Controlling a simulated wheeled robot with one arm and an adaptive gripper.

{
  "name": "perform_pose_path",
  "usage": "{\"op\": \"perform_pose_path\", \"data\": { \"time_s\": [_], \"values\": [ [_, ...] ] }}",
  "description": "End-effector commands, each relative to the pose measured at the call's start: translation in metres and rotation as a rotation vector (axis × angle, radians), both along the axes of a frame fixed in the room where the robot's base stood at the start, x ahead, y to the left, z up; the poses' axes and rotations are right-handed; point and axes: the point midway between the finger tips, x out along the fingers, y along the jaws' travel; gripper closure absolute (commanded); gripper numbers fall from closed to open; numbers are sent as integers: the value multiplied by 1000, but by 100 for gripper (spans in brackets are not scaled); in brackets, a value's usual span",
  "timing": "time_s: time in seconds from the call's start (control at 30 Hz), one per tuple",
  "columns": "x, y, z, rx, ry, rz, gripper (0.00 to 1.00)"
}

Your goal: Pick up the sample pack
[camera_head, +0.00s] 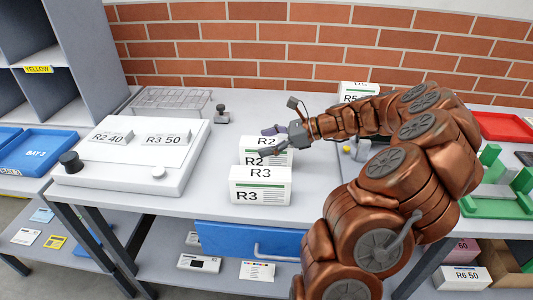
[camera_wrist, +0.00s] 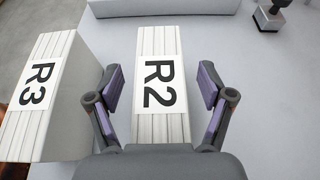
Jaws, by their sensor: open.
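No pack in view is marked as a sample. A white pack labelled R2 (camera_head: 258,158) stands on the grey table (camera_head: 180,215), just behind a similar white pack labelled R3 (camera_head: 261,190). My gripper (camera_head: 275,141) is open at the R2 pack, reaching in from the right. In the wrist view the open purple-padded fingers (camera_wrist: 160,77) lie on either side of the R2 pack (camera_wrist: 160,65), with gaps between pads and pack. The R3 pack (camera_wrist: 42,95) stands to the left, outside the left finger. My gripper's palm hides the near end of the R2 pack.
A white device (camera_head: 130,165) with signs R2 40 and R3 50 stands left. A clear tray (camera_head: 170,101) and small dark stand (camera_head: 221,114) are behind it. Another pack, R5 (camera_head: 358,90), is at the back by my arm. A green fixture (camera_head: 495,185) and red tray (camera_head: 505,127) are right.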

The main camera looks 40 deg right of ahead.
Motion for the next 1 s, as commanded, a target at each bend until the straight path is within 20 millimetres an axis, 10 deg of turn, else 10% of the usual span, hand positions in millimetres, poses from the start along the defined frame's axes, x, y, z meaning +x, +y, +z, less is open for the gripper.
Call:
{"op": "perform_pose_path", "data": {
  "time_s": [0.77, 1.0],
  "values": [
    [0, 0, 0, 0, 0, 0, 99],
    [0, 0, 0, 1, 0, -1, 100]
  ]
}}
